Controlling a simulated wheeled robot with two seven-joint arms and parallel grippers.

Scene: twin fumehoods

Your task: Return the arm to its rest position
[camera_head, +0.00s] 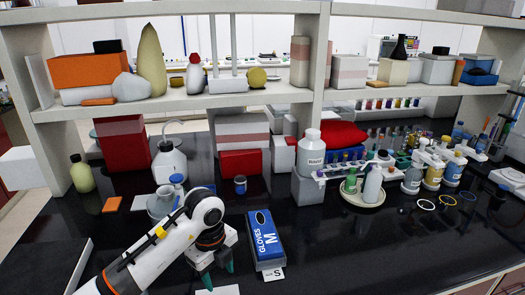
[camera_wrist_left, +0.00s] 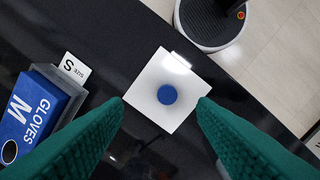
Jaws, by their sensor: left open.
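My left arm (camera_head: 165,245) comes in from the lower left of the head view. My left gripper (camera_head: 218,274) points down over the front part of the black bench, left of the blue glove box. In the left wrist view its two green fingers (camera_wrist_left: 162,102) are wide apart with nothing held between them. Below them lies a white square plate (camera_wrist_left: 150,85) with a round blue spot or cap (camera_wrist_left: 167,94) in its middle, near the bench edge. Part of the plate shows at the bottom of the head view (camera_head: 220,290). My right gripper is in neither view.
The glove box (camera_head: 264,236) stands close to the right of my left gripper, with a small size label (camera_wrist_left: 70,68) beside it. A white wash bottle (camera_head: 169,163) and a blue-lidded container (camera_head: 240,185) stand behind my arm.

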